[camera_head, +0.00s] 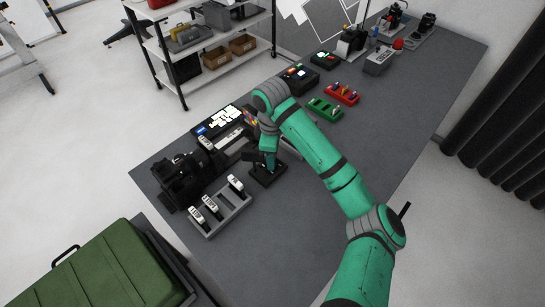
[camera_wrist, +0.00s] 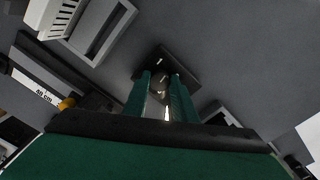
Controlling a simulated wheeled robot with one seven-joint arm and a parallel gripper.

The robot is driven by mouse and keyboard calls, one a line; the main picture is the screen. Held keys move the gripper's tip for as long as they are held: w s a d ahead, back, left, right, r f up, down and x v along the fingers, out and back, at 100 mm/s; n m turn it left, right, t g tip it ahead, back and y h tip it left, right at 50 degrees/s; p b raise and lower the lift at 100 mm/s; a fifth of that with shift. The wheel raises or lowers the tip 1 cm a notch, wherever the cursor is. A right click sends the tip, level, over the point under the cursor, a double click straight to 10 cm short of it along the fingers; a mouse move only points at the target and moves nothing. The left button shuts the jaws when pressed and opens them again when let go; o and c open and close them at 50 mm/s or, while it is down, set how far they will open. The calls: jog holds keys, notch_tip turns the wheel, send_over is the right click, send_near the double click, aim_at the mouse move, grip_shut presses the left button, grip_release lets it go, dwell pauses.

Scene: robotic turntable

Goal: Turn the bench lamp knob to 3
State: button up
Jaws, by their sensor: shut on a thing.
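The knob (camera_wrist: 161,80) is a small dark round part on a black square base plate (camera_wrist: 183,62), seen in the wrist view. My gripper (camera_wrist: 165,90) has its two green fingers on either side of the knob and is shut on it. In the head view my gripper (camera_head: 268,160) reaches down onto the black base (camera_head: 267,176) on the grey bench, and hides most of the knob. Any numbers around the knob are too small or hidden to read. I see no lamp that I can name for sure.
A grey tray (camera_head: 234,212) with several white-topped items stands just left of the base. Black equipment (camera_head: 182,178) and a panel with white tiles (camera_head: 221,122) stand behind it. Red (camera_head: 342,94) and green (camera_head: 324,109) racks lie farther right. The bench front is clear.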

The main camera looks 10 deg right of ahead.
jog(key=shift+w+a, duration=0.1)
jog(key=shift+a, duration=0.05)
jog(key=o, duration=1)
jog(key=shift+o, duration=0.2)
jog(key=shift+r, duration=0.15)
notch_tip(320, 180, up, 11)
jog(key=shift+f, duration=0.2)
